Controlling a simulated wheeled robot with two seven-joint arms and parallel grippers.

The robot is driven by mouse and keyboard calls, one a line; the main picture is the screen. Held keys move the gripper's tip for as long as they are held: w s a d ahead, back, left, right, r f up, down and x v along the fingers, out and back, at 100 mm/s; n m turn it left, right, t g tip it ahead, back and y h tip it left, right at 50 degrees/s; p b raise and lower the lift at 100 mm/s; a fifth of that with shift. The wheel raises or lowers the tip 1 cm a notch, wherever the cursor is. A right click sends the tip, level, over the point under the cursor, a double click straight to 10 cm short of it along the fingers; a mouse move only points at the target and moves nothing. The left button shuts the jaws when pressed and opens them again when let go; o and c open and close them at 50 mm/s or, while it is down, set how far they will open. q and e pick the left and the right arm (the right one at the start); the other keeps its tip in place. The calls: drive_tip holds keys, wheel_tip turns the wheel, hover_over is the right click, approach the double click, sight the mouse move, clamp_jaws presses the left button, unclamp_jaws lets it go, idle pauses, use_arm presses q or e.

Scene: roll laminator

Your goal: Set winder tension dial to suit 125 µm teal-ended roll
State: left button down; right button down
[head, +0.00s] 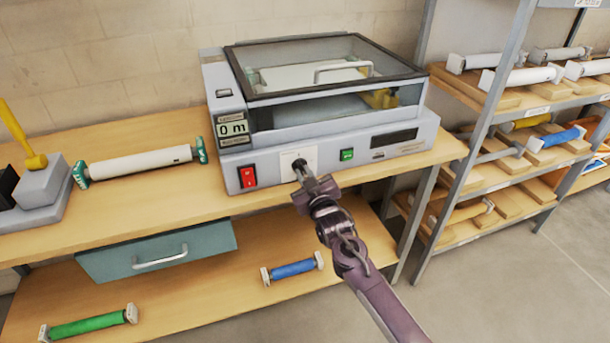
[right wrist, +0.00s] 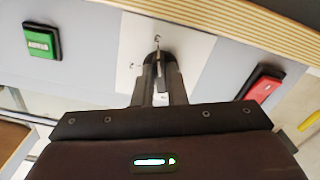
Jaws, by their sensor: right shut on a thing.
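The roll laminator (head: 330,100) stands on the bench with its clear lid down. On its front is a white plate (head: 291,156) with the tension dial, mostly hidden by my right gripper (head: 302,172). In the right wrist view, my right gripper (right wrist: 158,90) is shut on the dark dial (right wrist: 157,60) at the plate (right wrist: 188,45); the dial's setting cannot be read. The teal-ended roll (head: 140,163) lies on the bench, left of the laminator. My left gripper is out of view.
A red switch (head: 248,177) and a green button (head: 347,155) flank the dial. A grey device with a yellow lever (head: 20,135) stands at the left. Blue (head: 292,269) and green (head: 90,322) rolls lie on the lower shelf. A rack (head: 480,120) of rolls stands right.

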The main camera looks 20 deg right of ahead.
drive_tip(key=shift+f, duration=0.1)
drive_tip(key=c, duration=1.5)
unclamp_jaws()
drive_tip(key=shift+o, duration=0.2)
drive_tip(key=s+b, duration=0.1)
drive_tip(key=s, duration=0.6)
drive_tip(key=shift+s, duration=0.4)
drive_tip(key=shift+d, duration=0.1)
